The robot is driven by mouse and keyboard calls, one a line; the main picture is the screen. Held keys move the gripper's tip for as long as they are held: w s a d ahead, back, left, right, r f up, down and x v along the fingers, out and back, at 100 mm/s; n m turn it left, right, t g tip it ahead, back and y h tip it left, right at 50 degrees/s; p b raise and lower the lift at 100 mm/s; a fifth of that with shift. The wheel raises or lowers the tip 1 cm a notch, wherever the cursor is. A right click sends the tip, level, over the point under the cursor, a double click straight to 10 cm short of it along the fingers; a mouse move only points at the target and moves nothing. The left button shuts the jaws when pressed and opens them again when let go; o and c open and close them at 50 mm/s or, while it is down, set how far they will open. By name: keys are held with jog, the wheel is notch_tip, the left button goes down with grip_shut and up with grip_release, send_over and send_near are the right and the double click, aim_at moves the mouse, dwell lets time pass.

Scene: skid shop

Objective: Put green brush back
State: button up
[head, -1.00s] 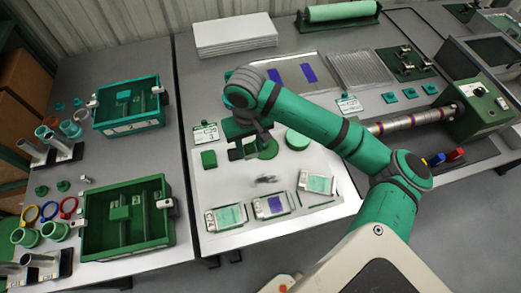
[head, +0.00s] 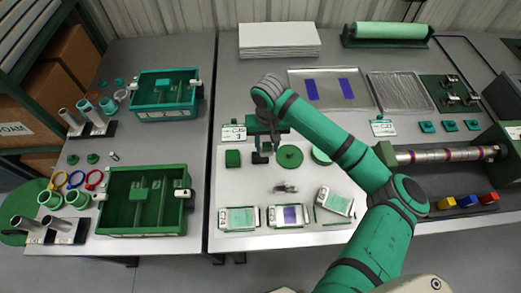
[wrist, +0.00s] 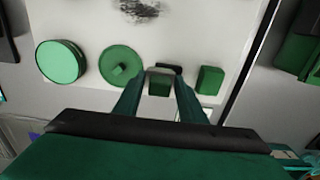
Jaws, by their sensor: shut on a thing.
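My gripper (wrist: 162,80) is shut on a small block with a green face and a dark edge, which looks like the green brush (wrist: 159,88). In the head view my gripper (head: 263,145) points down over the white board (head: 255,193). The dark lower part of the brush (head: 260,158) shows under it, between a green block (head: 233,158) and a green disc with a knob (head: 290,157). I cannot tell whether the brush touches the board. A patch of dark scraps (head: 285,188) lies on the board in front of it.
Several pale packs, one being the middle pack (head: 287,216), line the board's front edge. A round green lid (head: 321,156) is right of the disc. Green bins (head: 145,222) stand on the left bench. A metal tray (head: 325,104) lies behind.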

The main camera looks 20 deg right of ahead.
jog(key=w+f, duration=0.1)
jog(key=w+a+f, duration=0.1)
jog(key=f, duration=0.1)
jog(key=shift+w+a+f, duration=0.2)
jog(key=shift+w, duration=0.05)
jog(key=f, duration=0.3)
jog(key=shift+w+a+f, duration=0.1)
jog(key=shift+w+f, duration=0.1)
jog(key=shift+f, duration=0.05)
jog(key=shift+s, duration=0.15)
jog(key=o, duration=1)
jog(key=shift+f, duration=0.1)
jog(key=shift+c, duration=0.2)
notch_tip(320, 180, up, 12)
jog(key=shift+r, duration=0.2)
